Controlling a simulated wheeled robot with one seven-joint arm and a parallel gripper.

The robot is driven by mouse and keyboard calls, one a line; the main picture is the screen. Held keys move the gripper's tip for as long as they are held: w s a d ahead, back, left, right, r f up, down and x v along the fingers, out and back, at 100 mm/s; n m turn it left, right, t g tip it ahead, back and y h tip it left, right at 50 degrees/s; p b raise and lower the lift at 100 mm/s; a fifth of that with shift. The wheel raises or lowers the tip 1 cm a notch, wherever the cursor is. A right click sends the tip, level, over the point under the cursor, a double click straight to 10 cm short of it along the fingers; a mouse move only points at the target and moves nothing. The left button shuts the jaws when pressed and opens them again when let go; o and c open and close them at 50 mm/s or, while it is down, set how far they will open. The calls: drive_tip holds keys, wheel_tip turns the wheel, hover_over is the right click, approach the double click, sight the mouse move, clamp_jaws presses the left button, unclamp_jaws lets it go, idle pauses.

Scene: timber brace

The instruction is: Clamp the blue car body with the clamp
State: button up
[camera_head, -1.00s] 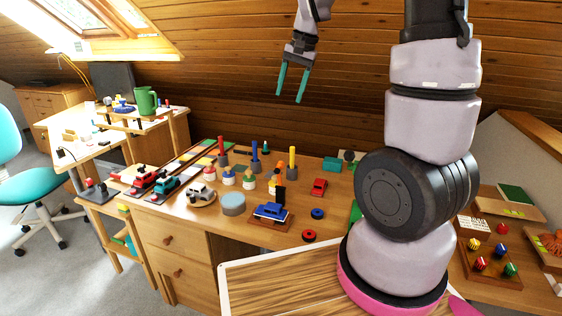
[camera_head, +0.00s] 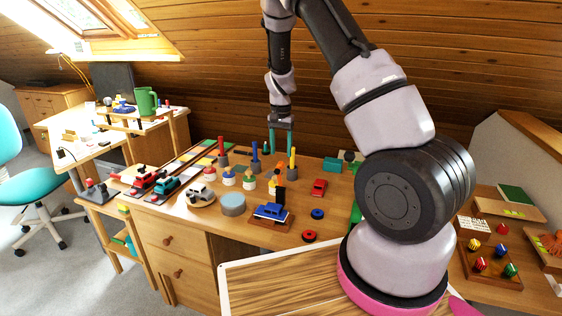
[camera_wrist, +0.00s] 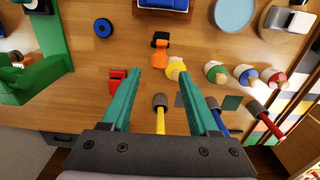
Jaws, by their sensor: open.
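The blue car body (camera_head: 271,211) sits on a brown wooden base (camera_head: 262,223) on the bench. It shows partly at the top edge of the wrist view (camera_wrist: 164,4). What looks like the clamp, with a black upright part (camera_head: 279,194) and an orange part (camera_wrist: 160,55), stands just behind the car. I cannot tell how firmly its black part meets the car. My gripper (camera_head: 281,151) has two teal fingers, open and empty, above the back of the bench. In the wrist view, the fingertips (camera_wrist: 158,73) lie either side of the space just below the orange part, apart from it.
Upright tools with yellow (camera_head: 292,158), blue (camera_head: 255,150) and red (camera_head: 221,146) handles stand around the gripper. A red car (camera_head: 319,187) is right of the clamp.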

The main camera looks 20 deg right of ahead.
sight(281, 162)
drive_tip(key=shift+f, duration=2.4)
clamp_jaws()
